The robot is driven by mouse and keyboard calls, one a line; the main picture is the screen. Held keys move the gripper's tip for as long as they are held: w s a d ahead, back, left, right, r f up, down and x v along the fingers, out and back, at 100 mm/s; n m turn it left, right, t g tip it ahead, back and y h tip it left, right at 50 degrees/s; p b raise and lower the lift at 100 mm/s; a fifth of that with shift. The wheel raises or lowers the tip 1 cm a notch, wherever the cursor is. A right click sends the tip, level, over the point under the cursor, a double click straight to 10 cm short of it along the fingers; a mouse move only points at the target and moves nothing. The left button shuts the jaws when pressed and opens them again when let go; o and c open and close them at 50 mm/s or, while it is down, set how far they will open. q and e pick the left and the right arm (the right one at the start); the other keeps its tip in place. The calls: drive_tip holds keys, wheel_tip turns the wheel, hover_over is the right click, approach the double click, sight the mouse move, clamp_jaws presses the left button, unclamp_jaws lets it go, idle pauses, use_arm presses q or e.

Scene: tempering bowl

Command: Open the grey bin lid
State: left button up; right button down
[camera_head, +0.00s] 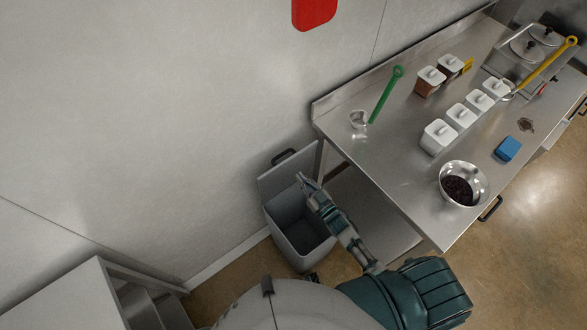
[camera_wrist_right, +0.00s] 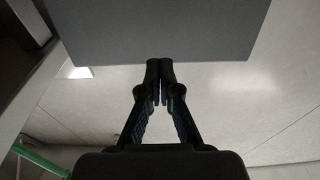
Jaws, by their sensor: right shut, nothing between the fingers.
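The grey bin (camera_head: 287,222) stands on the floor between the wall and the steel table. Its grey lid (camera_head: 274,180) is raised and tilted up on the wall side, with a black handle (camera_head: 283,156) at its upper edge. The bin's inside shows below it. My right gripper (camera_head: 302,180) is shut and empty, in front of the raised lid. In the right wrist view the shut fingertips (camera_wrist_right: 160,65) are at the edge of a grey panel, likely the lid (camera_wrist_right: 160,30); I cannot tell whether they touch. My left gripper is not in view.
The steel table (camera_head: 385,160) stands close to the bin's right, holding a metal bowl (camera_head: 450,176), several white-lidded containers (camera_head: 439,134), a blue sponge (camera_head: 508,148) and a green-handled ladle (camera_head: 386,95). A white shelf unit (camera_head: 80,300) is at lower left. The wall is close behind the bin.

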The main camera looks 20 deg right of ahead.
sight(289, 164)
drive_tip(key=x, duration=0.4)
drive_tip(key=shift+w+a, duration=0.15)
drive_tip(key=shift+w, duration=0.25)
drive_tip(key=shift+r, duration=0.1)
drive_tip(key=w+p, duration=0.2)
drive_tip(key=w+a+r+g+p, duration=0.1)
drive_tip(key=shift+w+f, duration=0.1)
drive_tip(key=shift+w, duration=0.05)
drive_tip(key=shift+f, duration=0.15)
